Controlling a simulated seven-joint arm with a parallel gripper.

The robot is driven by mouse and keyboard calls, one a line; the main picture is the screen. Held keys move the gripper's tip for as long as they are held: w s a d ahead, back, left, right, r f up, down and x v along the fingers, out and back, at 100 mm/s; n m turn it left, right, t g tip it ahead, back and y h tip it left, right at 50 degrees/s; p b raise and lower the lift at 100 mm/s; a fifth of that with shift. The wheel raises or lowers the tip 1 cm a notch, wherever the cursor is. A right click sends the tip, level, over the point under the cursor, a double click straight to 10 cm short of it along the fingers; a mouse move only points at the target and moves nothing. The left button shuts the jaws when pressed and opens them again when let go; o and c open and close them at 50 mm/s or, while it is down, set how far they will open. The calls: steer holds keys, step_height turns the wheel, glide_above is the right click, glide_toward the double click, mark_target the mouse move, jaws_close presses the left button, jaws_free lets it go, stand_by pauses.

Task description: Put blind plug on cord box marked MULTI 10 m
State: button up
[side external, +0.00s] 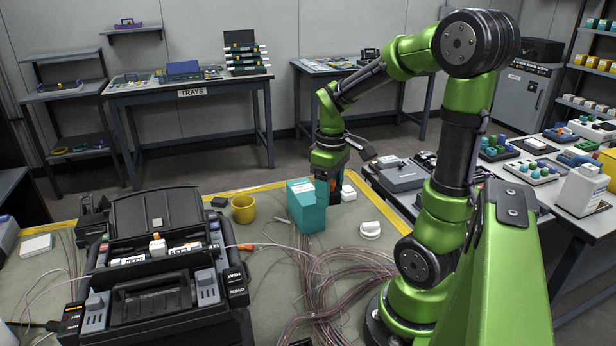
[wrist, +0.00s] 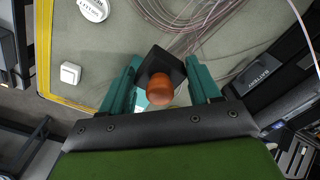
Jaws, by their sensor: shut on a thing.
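My gripper (wrist: 160,88) has teal fingers on both sides of a dark block with a rounded orange knob (wrist: 160,90), and is shut on it. In the side view my gripper (side external: 330,172) hangs low over the mat, behind a teal box; a bit of orange shows under it. I cannot tell whether the held piece touches the mat. A round white box (side external: 370,230) lies on the mat to the right; in the wrist view a round white box (wrist: 93,9) with small print is at the top left. I cannot read MULTI 10 m on either view.
The teal box (side external: 305,205) stands close in front of my gripper. A small white square box (wrist: 70,73) lies near the yellow mat edge. A yellow cup (side external: 243,209), the black splicer case (side external: 160,255) and loose cables (side external: 330,280) take up much of the mat.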

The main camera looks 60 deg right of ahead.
steer(key=shift+s+r, duration=0.1)
steer(key=shift+s, duration=0.85)
steer(key=shift+s+n, duration=0.1)
steer(key=shift+n, duration=0.2)
glide_above(305, 191)
steer(key=shift+s+a+f, duration=0.15)
steer(key=shift+s+f, duration=0.05)
steer(key=shift+f, duration=0.25)
steer(key=shift+s+a+f, duration=0.1)
steer(key=shift+s+f, duration=0.05)
steer(key=shift+f, duration=0.3)
steer(key=shift+w+d+f, duration=0.1)
steer(key=shift+w+f, duration=0.1)
steer(key=shift+f, duration=0.7)
steer(key=shift+w+d+f, duration=0.1)
steer(key=shift+w+f, duration=0.05)
steer(key=shift+f, duration=0.75)
steer(key=o, duration=0.6)
steer(key=shift+f, duration=0.15)
steer(key=o, duration=0.5)
